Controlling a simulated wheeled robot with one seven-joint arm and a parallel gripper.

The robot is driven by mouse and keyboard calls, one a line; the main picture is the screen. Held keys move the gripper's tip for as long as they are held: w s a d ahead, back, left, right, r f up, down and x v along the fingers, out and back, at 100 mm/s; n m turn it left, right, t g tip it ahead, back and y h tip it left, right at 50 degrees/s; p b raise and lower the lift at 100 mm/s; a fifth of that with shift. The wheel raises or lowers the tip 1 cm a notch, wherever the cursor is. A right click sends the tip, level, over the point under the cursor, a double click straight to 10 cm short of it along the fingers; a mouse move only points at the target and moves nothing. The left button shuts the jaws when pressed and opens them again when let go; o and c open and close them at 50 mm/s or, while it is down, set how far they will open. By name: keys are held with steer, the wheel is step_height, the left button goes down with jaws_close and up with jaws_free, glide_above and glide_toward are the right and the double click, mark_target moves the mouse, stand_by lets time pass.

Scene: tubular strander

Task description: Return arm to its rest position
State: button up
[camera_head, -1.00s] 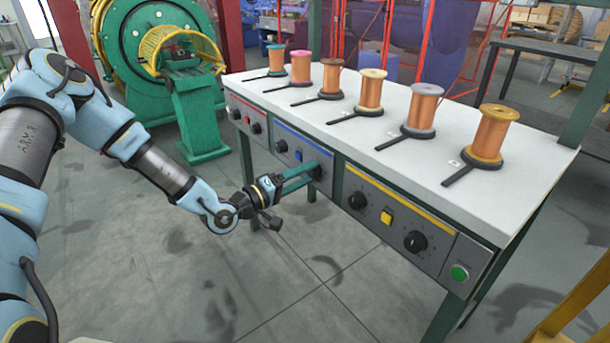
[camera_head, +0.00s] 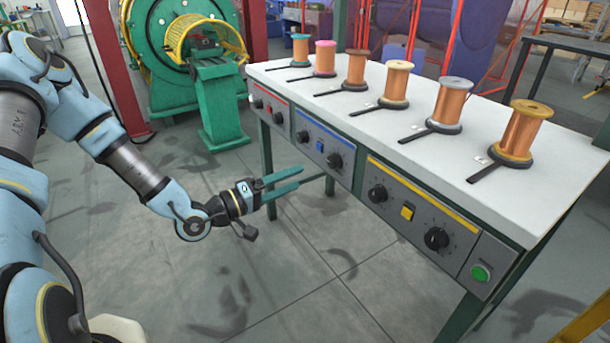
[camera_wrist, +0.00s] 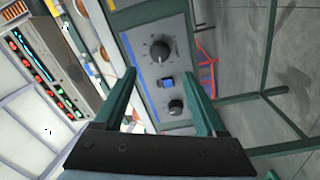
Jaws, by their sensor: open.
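My gripper (camera_head: 313,178) has two green fingers and is open and empty. In the head view it is in front of and below the blue-striped control panel (camera_head: 328,133), left of the table's middle, with no contact that I can make out. In the wrist view the open fingers (camera_wrist: 158,92) stand apart on either side of that panel (camera_wrist: 150,45), with its two black knobs and blue button between them. My arm reaches out from the left side of the head view, above the floor.
The white table (camera_head: 420,160) carries several copper spools, such as the nearest one (camera_head: 522,135). A yellow-striped panel (camera_head: 415,215) and a green button (camera_head: 481,272) are on its front. A green machine (camera_head: 185,50) stands at the back left. The grey floor (camera_head: 290,280) in front is clear.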

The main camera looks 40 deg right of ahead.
steer(key=shift+a, duration=0.4)
steer(key=w+a+f+m+t+y, duration=0.1)
steer(key=w+a+f+t+y, duration=0.1)
steer(key=w+a+y, duration=0.5)
steer(key=w+a+f+t+y, duration=0.2)
steer(key=w+a+f+y, duration=0.15)
steer(key=a, duration=0.45)
steer(key=w+a+r+t+y, duration=0.15)
steer(key=a+r+y, duration=0.25)
steer(key=a, duration=0.6)
steer(key=s+a+r+n+g+y, duration=0.1)
steer(key=s+a+r+n+y, duration=0.1)
steer(key=s+a+r, duration=0.4)
steer(key=s+a+r+n+g+y, duration=0.2)
steer(key=s+a+r+n, duration=0.15)
steer(key=a, duration=0.35)
step_height(320, 180, up, 18)
steer(key=p, duration=1.7)
steer(key=shift+w+f+m, duration=0.15)
steer(key=shift+w+m, duration=0.2)
steer(key=shift+w, duration=0.1)
